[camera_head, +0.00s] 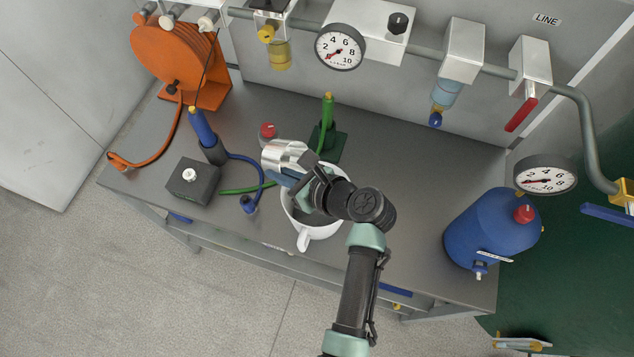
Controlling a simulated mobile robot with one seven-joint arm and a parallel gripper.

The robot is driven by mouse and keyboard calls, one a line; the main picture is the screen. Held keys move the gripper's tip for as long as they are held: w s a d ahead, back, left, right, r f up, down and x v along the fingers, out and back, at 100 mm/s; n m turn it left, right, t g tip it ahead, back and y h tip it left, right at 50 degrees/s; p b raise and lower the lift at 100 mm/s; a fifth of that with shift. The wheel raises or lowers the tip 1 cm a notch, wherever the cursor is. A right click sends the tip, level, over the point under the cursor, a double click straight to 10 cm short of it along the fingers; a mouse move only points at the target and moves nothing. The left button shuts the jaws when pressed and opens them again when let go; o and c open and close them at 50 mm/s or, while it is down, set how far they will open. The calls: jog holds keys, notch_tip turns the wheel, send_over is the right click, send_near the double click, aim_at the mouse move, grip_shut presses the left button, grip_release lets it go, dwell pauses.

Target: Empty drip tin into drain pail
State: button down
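The drip tin (283,155) is a shiny silver cylinder. It lies tipped on its side at the end of my gripper (300,173), above the bench, with its long axis roughly across the picture. My gripper is shut on it, though the wrist hides much of the fingers. The drain pail (306,238) is a white round vessel with a handle at its front, standing on the bench below my gripper. My wrist and the tin cover much of its opening. I cannot see any liquid or the tin's mouth clearly.
On the grey bench (400,160), a grey box (193,180) with a white knob, a blue-handled tool (203,130) and a green stand (328,137) are near the pail. A blue tank (490,230) stands right. An orange hose reel (180,62) is back left. Pipes and gauges run behind.

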aim_at(265, 163)
jog(key=g+h+p, duration=0.1)
jog(key=p, duration=0.2)
jog(key=shift+w+a+r, duration=0.1)
jog(key=shift+a, duration=0.1)
jog(key=p, duration=0.2)
jog(key=h+p, duration=0.1)
jog(key=p, duration=0.1)
jog(key=shift+w+a+r+g+h+p, duration=0.2)
jog(key=shift+r+g+h+p, duration=0.1)
jog(key=shift+r+g+p, duration=0.1)
jog(key=p, duration=0.1)
jog(key=g+h+p, duration=0.1)
jog(key=p, duration=0.1)
jog(key=shift+w+a+f, duration=0.15)
jog(key=shift+a+f, duration=0.1)
jog(key=shift+a, duration=0.15)
jog(key=shift+w+a+r+g+h+p, duration=0.3)
jog(key=shift+w+a+h+p, duration=0.2)
jog(key=shift+h+p, duration=0.35)
jog(key=w+a+f+g+h+b, duration=0.2)
jog(key=f+b, duration=0.5)
jog(key=b, duration=0.5)
jog(key=a+g+h, duration=0.1)
jog(key=a+h, duration=0.1)
jog(key=shift+w+a+f+n+h, duration=0.15)
jog(key=shift+w+f+n+h, duration=0.15)
jog(key=shift+f+h, duration=0.1)
jog(key=shift+r, duration=0.1)
